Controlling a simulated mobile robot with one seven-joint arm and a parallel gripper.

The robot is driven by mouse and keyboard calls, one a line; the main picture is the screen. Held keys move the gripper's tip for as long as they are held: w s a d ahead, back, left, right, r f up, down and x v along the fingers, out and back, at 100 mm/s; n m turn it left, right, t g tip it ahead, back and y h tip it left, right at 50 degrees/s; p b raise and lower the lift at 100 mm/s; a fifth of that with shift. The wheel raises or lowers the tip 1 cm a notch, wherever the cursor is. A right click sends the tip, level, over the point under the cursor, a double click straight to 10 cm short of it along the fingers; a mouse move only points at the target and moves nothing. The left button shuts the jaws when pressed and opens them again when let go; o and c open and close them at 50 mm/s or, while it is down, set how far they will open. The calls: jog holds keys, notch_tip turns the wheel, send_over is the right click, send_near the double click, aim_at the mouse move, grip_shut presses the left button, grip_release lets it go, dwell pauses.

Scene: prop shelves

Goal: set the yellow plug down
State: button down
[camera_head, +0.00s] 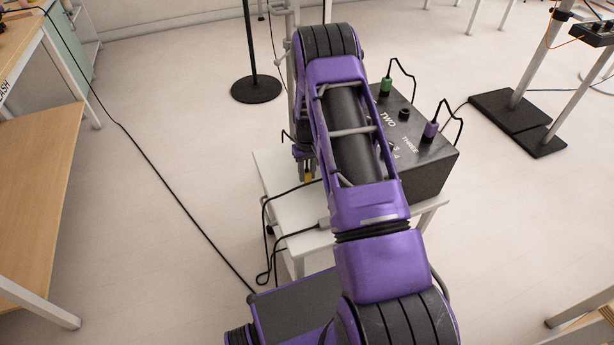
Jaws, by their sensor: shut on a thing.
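My gripper (304,168) is small in view, to the left of my purple arm, above the white table. It is shut on the yellow plug (308,177), of which only a small yellow part shows below the fingers. I cannot tell whether the plug touches the tabletop. A black cable runs left from near the plug and loops down past the table's edge. The white table (277,181) is partly hidden by my arm.
A dark box (433,168) marked TWO and THREE stands on the table's right, holding a green plug (386,86) and a purple plug (430,130) with cables. An empty black socket (404,114) sits between them. The table's left part is bare. A black round stand base (256,90) is behind.

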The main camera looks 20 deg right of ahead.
aim_at(307, 170)
jog(key=shift+f, duration=0.45)
jog(key=shift+f, duration=0.15)
jog(key=c, duration=0.6)
grip_release()
notch_tip(307, 170, up, 12)
jog(key=shift+r+p, duration=0.15)
jog(key=shift+p, duration=0.7)
